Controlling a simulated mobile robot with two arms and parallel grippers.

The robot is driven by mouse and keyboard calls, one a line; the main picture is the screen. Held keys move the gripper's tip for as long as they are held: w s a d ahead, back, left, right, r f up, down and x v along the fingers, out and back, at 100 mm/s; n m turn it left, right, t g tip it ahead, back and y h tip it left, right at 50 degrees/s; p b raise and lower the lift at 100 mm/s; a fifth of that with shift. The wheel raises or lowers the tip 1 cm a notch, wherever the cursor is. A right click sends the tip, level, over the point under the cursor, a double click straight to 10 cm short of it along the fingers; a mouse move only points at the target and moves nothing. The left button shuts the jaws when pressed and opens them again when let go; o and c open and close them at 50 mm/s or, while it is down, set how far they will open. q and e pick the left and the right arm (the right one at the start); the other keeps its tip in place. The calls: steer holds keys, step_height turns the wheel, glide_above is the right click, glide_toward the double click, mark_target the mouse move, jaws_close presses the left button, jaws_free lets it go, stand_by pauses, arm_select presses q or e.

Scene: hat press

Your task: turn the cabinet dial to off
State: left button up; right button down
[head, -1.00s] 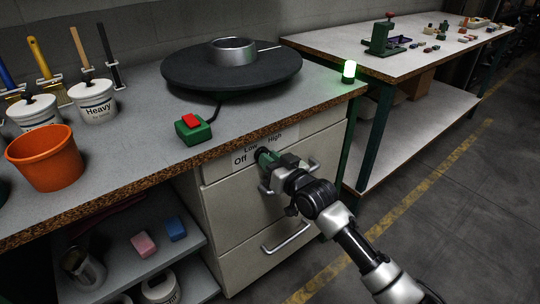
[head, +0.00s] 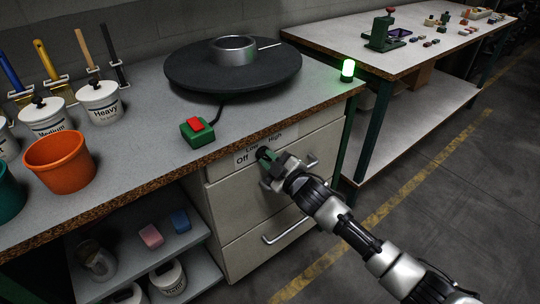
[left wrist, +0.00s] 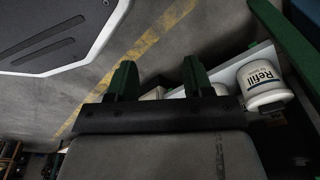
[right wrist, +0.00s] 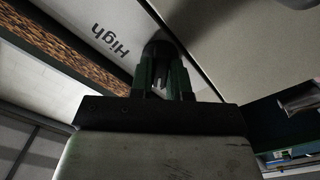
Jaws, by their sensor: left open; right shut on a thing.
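The dial (head: 263,153) is a dark round knob on the cabinet front, under the worktop edge. Its label plate (head: 259,148) reads Off, Low and High; Off is at the left. My right gripper (head: 271,160) is shut on the dial and hides much of it. In the right wrist view the dial (right wrist: 159,47) shows dark between the green fingers (right wrist: 163,82), with the word High beside it. The dial's exact setting cannot be read. My left gripper (left wrist: 160,78) is open and empty, above the floor, seen only in the left wrist view.
Drawer handles (head: 287,228) stick out below the dial. A green lamp (head: 348,70) is lit at the worktop corner. A green box with a red button (head: 197,131) and a black round plate (head: 232,70) stand on the worktop. An orange bucket (head: 60,163) is at left.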

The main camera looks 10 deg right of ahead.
steer(key=n, duration=0.2)
steer(key=shift+n+p, duration=0.35)
steer(key=shift+n, duration=0.05)
arm_select(q)
steer(key=shift+s+a+f, duration=0.15)
steer(key=shift+s+f, duration=0.6)
steer(key=shift+s, duration=0.1)
steer(key=shift+s+a+f, duration=0.15)
steer(key=shift+s+f, duration=0.55)
steer(key=shift+s, duration=0.15)
arm_select(e)
steer(key=shift+n, duration=1.6)
arm_select(q)
steer(key=shift+s, duration=0.1)
arm_select(e)
steer(key=c, duration=1.1)
jaws_free()
